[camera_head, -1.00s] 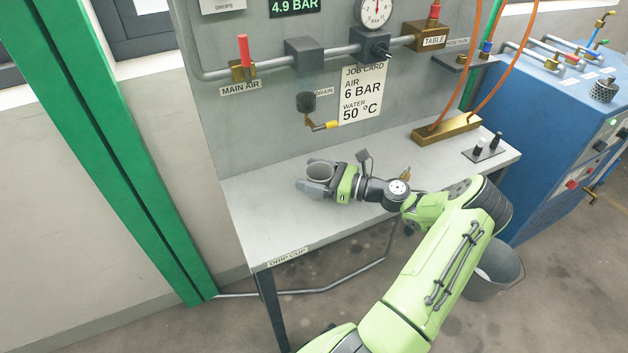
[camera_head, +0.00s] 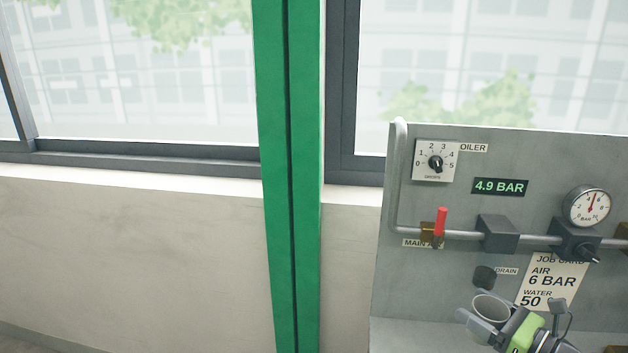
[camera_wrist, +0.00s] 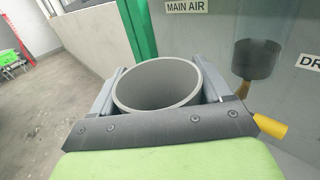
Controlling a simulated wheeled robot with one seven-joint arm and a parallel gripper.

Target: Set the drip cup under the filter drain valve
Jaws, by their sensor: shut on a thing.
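The drip cup (camera_head: 491,306) is a grey, open-topped round cup, upright and empty inside. It also shows in the wrist view (camera_wrist: 157,86). My gripper (camera_head: 480,318) is shut on it, with a finger on each side of the cup. The filter drain (camera_head: 485,276) is a dark round bowl on the grey panel, just above and behind the cup in the head view. In the wrist view the bowl (camera_wrist: 256,60) hangs to the right of the cup. The yellow drain valve handle (camera_wrist: 268,126) shows at the gripper's right edge; the gripper hides part of the valve.
The grey panel carries a pipe (camera_head: 460,236), a red-handled main air valve (camera_head: 440,225), an oiler dial (camera_head: 436,161), a gauge (camera_head: 587,207) and a job card (camera_head: 552,283). A green post (camera_head: 290,180) stands left of the panel. Little of the bench top (camera_head: 395,336) shows.

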